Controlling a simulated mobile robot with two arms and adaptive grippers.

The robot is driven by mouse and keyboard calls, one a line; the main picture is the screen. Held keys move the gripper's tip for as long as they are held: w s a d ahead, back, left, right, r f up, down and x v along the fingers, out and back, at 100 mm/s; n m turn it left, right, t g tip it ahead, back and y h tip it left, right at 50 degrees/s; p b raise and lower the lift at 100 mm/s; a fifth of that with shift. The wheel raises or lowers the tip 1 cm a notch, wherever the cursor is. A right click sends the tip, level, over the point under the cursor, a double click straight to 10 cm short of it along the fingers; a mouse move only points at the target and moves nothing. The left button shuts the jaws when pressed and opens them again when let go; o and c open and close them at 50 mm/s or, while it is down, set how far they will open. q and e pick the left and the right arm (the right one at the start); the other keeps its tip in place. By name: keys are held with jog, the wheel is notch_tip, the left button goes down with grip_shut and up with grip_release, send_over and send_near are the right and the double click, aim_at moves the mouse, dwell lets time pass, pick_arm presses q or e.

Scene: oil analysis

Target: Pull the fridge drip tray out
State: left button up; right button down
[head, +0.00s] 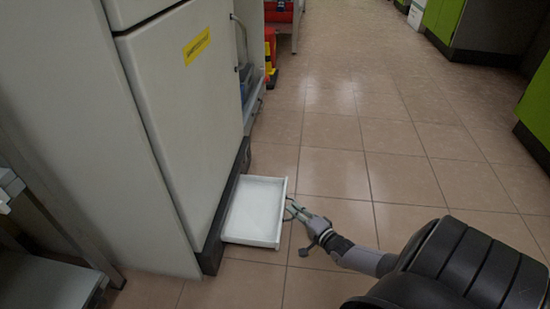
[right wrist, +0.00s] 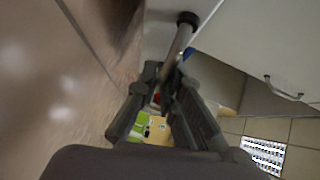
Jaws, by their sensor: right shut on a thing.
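The white fridge drip tray (head: 255,208) is a shallow open box low at the floor. It sticks out from the dark base of the white fridge (head: 180,110), and its inside looks empty. My right gripper (head: 291,208) is at the tray's outer right edge, low over the floor. In the right wrist view, my right gripper (right wrist: 168,82) is shut on a grey bar with a dark round end, which appears to be the tray's handle (right wrist: 181,38). The tray's inner end is not clearly seen. My left gripper is not in view.
The tiled floor (head: 330,130) to the right of the tray is clear. Green cabinets (head: 475,25) stand at the far right. A red and yellow item (head: 270,55) is beyond the fridge. A grey metal frame with a shelf (head: 45,280) stands at the lower left.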

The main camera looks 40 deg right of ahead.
jog(key=shift+s+d, duration=1.25)
jog(key=shift+s, duration=0.25)
jog(key=c, duration=1.7)
grip_release()
jog(key=shift+w, duration=0.1)
jog(key=shift+a, duration=0.1)
jog(key=s, duration=0.4)
jog(key=s+r, duration=0.1)
jog(key=s, duration=0.3)
jog(key=s+a, duration=0.1)
jog(key=s, duration=0.3)
jog(key=shift+r, duration=0.3)
